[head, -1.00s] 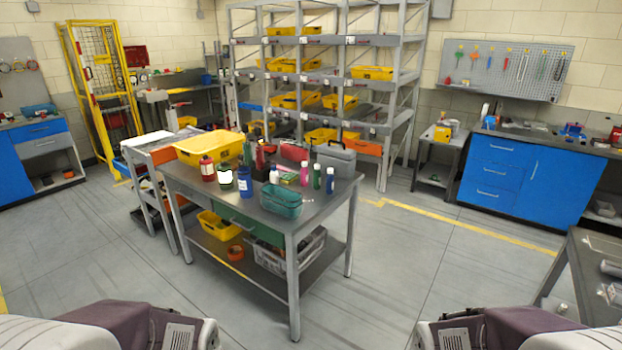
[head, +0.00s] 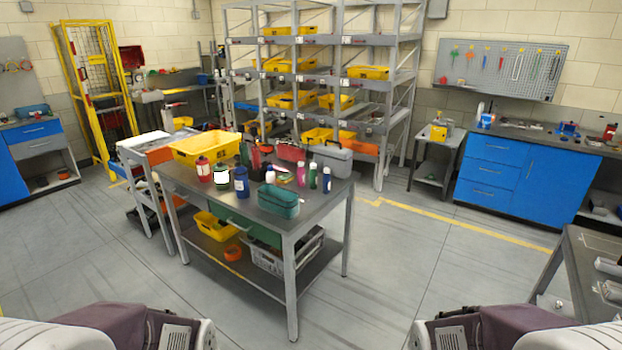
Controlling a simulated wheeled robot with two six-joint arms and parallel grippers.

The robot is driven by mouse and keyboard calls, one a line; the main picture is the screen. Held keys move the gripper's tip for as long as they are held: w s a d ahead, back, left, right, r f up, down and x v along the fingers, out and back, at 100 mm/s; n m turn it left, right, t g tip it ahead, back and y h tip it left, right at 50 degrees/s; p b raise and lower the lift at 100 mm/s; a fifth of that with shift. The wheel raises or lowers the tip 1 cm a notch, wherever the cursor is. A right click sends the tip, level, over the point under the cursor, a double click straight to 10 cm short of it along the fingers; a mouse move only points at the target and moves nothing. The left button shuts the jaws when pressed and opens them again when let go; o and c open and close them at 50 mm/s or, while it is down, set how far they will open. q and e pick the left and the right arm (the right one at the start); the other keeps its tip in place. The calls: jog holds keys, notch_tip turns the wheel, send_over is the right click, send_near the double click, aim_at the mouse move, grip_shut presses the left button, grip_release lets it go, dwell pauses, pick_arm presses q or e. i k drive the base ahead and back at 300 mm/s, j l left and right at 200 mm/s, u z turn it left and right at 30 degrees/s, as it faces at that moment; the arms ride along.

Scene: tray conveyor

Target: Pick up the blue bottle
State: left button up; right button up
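A blue bottle (head: 241,182) with a pale label stands upright near the front left of the metal worktable (head: 321,200). A second, slimmer dark blue bottle (head: 326,180) stands near the table's right end, beside a green bottle (head: 312,177) and a magenta bottle (head: 301,174). I cannot tell from the picture which blue one the task means. Both stand free, with no gripper near them. Only parts of my own arms show at the bottom edge; neither gripper is in view.
Another table (head: 590,265) stands at the right edge. The floor (head: 425,265) between the tables is clear.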

aim_at(327, 178)
jog(key=i+j, duration=0.6)
jog(key=i, duration=0.2)
jog(key=i+j, duration=0.55)
jog(key=i, duration=0.25)
jog(key=i+j+z, duration=0.1)
jog(key=i+j, duration=0.5)
jog(key=i, duration=0.15)
